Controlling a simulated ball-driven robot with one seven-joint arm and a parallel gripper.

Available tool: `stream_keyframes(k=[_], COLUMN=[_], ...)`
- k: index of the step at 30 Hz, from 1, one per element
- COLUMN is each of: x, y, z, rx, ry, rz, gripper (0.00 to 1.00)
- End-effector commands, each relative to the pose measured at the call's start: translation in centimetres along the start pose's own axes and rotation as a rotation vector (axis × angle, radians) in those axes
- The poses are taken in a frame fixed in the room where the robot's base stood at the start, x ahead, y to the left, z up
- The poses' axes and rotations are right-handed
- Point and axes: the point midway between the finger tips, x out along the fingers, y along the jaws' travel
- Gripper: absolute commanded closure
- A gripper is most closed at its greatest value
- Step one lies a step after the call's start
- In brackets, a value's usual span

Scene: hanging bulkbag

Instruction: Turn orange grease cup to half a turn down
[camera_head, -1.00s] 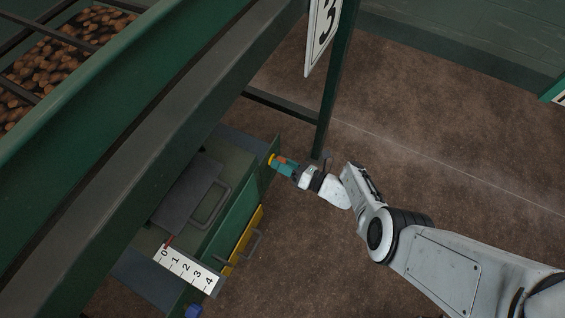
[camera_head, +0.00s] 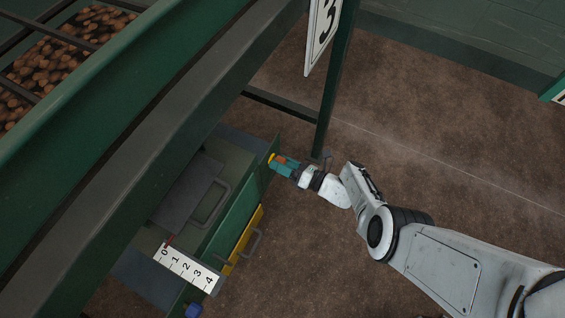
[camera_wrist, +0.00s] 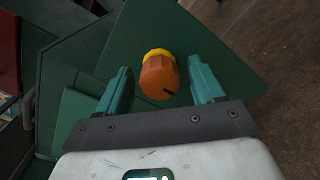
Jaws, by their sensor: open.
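The orange grease cup (camera_wrist: 159,79) sits on a yellow collar (camera_wrist: 158,53) on the green panel (camera_wrist: 215,60) in the wrist view. A dark mark shows on the cup's near end, toward its lower right. My gripper (camera_wrist: 160,84) has its two teal fingers on either side of the cup, with gaps to both, so it is open around it and not touching. In the head view my gripper (camera_head: 276,163) is at the green panel's edge, and the orange cup (camera_head: 281,158) shows partly between the fingers.
A scale plate numbered 0 to 4 (camera_head: 188,268) and a yellow panel with a handle (camera_head: 246,240) lie lower left of my gripper. A green post (camera_head: 330,100) stands close above it. The brown floor (camera_head: 440,150) to the right is open.

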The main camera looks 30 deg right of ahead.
Motion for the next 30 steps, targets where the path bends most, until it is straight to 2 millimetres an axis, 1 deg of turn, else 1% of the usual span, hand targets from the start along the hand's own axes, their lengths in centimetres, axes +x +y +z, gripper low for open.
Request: stream_keyframes(k=[2, 5, 8, 15, 19, 24, 30], x=[-0.2, -1.1, -2.7, -7.3, -9.3, -10.6, -10.8], y=[0.0, 0.0, 0.1, 0.0, 0.0, -0.1, 0.0], z=[0.1, 0.1, 0.2, 0.2, 0.1, 0.0, 0.0], rx=[0.0, 0.0, 0.001, 0.001, 0.0, 0.0, 0.001], ry=[-0.001, -0.001, -0.002, -0.002, -0.002, -0.001, 0.0], rz=[-0.001, -0.003, -0.004, -0.003, -0.004, -0.002, -0.001], gripper=[0.32, 0.32, 0.32, 0.32, 0.32, 0.32, 0.32])
